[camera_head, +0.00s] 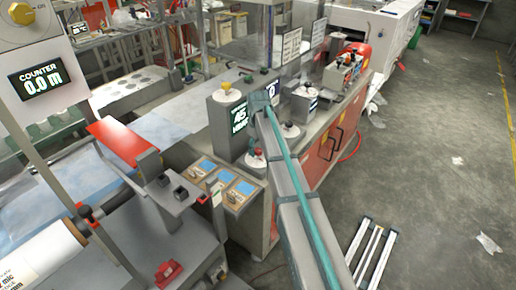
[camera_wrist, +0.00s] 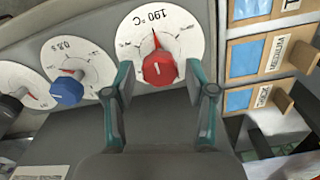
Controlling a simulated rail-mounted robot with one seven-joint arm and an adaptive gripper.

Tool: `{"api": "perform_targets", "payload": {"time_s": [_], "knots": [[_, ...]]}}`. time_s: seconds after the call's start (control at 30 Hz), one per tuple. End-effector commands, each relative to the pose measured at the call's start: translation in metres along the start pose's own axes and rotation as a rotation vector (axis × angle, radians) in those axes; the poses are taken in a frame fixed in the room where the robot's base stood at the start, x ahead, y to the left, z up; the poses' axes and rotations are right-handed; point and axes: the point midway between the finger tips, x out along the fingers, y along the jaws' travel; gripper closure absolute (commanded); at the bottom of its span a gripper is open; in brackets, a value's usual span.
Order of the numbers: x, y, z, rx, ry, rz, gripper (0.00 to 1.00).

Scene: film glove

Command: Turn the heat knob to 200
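The red heat knob (camera_wrist: 158,68) sits on a round white dial (camera_wrist: 182,45) marked 190 °C in the wrist view. A pointer line on the dial stands near the top, under the number. My gripper (camera_wrist: 159,75) is open, with one finger on each side of the red knob and a small visible gap on both sides. How deep the fingertips reach cannot be told. In the head view, a red knob (camera_head: 257,152) on a white dial shows just left of my arm; my arm hides the gripper's fingers there.
A blue knob (camera_wrist: 66,90) on a 0.8 s dial sits left of the red knob, with a black knob (camera_wrist: 10,106) farther left. A yellow-knobbed grey box (camera_head: 228,115) stands beside my arm.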

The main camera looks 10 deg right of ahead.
Motion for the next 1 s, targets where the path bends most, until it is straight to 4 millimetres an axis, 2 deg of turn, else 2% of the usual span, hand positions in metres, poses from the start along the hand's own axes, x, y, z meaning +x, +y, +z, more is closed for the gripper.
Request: {"api": "perform_targets", "payload": {"time_s": [0.03,0.27,0.67,1.0], "knots": [[-0.0001,0.0,0.0,0.0,0.0,0.0,0.58],[-0.0002,0.0,0.0,0.0,0.0,0.0,0.96],[0.0002,0.0001,-0.0003,0.071,0.0,0.0,0.96],[0.0006,0.0005,-0.0006,0.322,0.0,0.0,0.96]]}}
